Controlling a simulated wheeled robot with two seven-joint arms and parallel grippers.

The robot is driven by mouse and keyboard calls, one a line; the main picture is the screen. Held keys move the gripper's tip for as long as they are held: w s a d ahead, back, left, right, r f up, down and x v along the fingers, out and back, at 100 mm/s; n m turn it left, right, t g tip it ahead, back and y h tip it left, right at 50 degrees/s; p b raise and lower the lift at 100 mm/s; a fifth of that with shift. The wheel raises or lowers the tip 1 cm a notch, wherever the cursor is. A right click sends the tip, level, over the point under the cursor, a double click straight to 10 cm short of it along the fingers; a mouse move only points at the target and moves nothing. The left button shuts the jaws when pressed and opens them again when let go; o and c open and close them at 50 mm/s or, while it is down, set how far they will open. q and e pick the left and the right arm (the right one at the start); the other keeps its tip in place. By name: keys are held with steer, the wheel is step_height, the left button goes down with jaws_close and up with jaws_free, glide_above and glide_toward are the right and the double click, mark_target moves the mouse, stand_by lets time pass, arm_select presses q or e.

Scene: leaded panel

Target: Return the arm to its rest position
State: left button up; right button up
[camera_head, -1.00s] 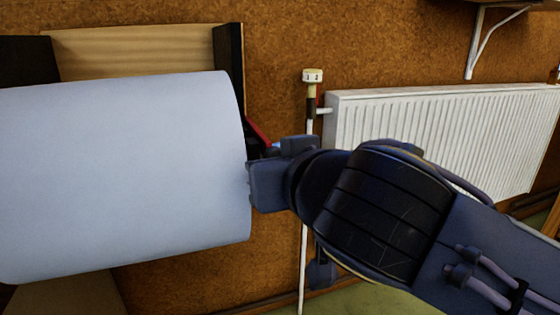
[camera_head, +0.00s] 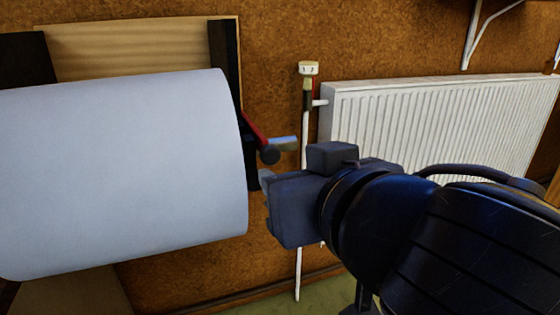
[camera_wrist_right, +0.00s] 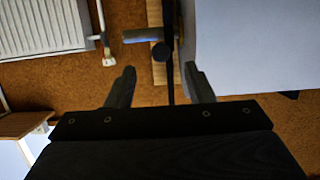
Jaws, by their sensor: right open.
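My right gripper (camera_head: 268,198) is at the middle of the head view, just right of the white roll's end, with its arm coming in from the lower right. In the right wrist view its two fingers (camera_wrist_right: 161,88) stand wide apart with nothing between them. Beyond the fingers is a crank with a red arm (camera_head: 254,130), a dark knob (camera_head: 270,155) and a blue-grey handle (camera_head: 284,143). The handle also shows in the wrist view (camera_wrist_right: 142,36). The gripper looks apart from the crank. My left gripper is not in view.
The large white roll (camera_head: 120,175) fills the left, before a wooden board (camera_head: 130,50) with dark side rails (camera_head: 224,60). A white radiator (camera_head: 440,120) and its valve pipe (camera_head: 308,68) are on the cork wall behind my arm. A shelf bracket (camera_head: 475,30) is at top right.

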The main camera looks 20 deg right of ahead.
steer(key=s+d+f+g, duration=0.1)
steer(key=d+f+g, duration=0.3)
steer(key=f, duration=0.8)
steer(key=s+d+f+g, duration=0.1)
steer(key=d+f+g, duration=0.35)
steer(key=f, duration=0.85)
steer(key=s+f+m+y, duration=0.2)
steer(key=s+f+y, duration=0.15)
steer(key=f, duration=0.45)
step_height(320, 180, up, 35)
steer(key=p, duration=3.5)
steer(key=shift+s+a+r+g, duration=0.15)
steer(key=shift+s+a+g, duration=0.2)
steer(key=shift+s, duration=0.1)
